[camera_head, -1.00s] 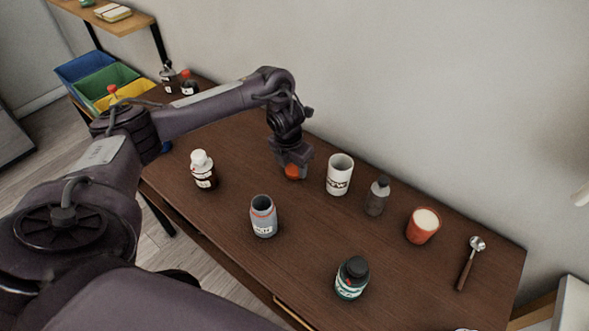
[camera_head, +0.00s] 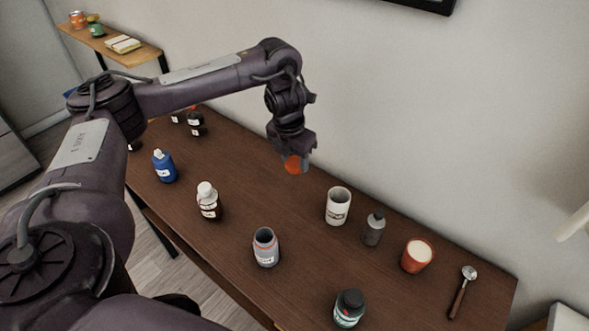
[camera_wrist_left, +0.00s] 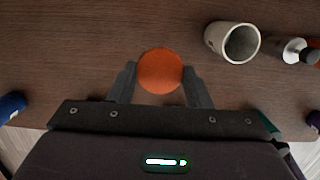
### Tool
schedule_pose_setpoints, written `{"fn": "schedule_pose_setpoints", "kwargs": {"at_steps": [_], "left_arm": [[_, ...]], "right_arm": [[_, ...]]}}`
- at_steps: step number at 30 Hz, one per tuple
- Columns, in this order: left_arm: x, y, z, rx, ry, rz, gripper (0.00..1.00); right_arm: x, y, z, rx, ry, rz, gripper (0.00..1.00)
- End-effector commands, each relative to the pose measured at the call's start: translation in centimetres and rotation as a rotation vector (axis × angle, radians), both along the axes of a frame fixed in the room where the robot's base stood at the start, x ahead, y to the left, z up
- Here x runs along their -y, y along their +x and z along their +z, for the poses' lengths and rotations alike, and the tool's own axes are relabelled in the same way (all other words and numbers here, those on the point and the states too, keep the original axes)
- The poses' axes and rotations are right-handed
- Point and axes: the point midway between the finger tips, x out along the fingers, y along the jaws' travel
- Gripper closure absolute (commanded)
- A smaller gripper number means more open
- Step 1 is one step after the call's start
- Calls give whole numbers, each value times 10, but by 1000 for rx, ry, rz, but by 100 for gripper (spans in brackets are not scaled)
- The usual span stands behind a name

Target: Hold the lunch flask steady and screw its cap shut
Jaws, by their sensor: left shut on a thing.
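In the left wrist view the round orange cap (camera_wrist_left: 160,71) sits between the two fingers of the left gripper (camera_wrist_left: 160,85). My right gripper is not in view.
A white mug (camera_head: 338,207), a grey bottle (camera_head: 373,229), an orange cup (camera_head: 417,256) and a spoon (camera_head: 462,290) stand or lie to the right. A white-capped bottle (camera_head: 209,203) and a blue bottle (camera_head: 164,167) are left of the flask. A dark green jar (camera_head: 348,309) is in front.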

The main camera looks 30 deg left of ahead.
Motion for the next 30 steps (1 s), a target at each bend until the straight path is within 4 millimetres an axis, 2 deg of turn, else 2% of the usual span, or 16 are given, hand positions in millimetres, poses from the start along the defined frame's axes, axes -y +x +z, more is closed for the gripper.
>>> {"fn": "schedule_pose_setpoints", "kwargs": {"at_steps": [1, 3, 9, 25, 30], "left_arm": [[0, 1, 17, 4, 2, -2, 76], [-1, 1, 29, 4, 2, -1, 76], [0, 0, 46, 0, 0, -1, 76], [1, 0, 48, 0, 0, 3, 76], [10, 0, 50, 1, 0, 109, 76]], "right_arm": [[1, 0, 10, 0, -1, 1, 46], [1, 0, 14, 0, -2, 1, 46], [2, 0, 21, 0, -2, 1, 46], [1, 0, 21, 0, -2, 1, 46], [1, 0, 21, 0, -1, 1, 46]]}}
